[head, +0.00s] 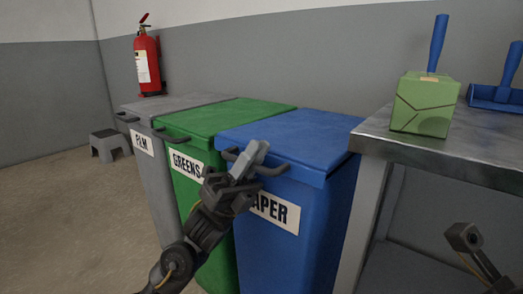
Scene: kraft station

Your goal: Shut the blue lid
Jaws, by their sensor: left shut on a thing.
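The blue lid (290,138) lies flat on top of the blue bin (325,215) and looks closed. The bin's label is partly hidden by my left gripper and reads "APER". A dark bar handle (275,170) runs along the lid's front edge. My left gripper (251,158) is at this handle, with its fingers shut on it. My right gripper (464,238) is low at the right, in front of the metal table and away from the blue bin; its fingers are not clear enough to judge.
A green bin (225,118) and a grey bin (150,108), both with lids down, stand left of the blue one. A metal table (450,150) at right holds a green box (425,105) and a blue dustpan (495,95). A grey step stool (110,145) stands far left. Open floor lies at left.

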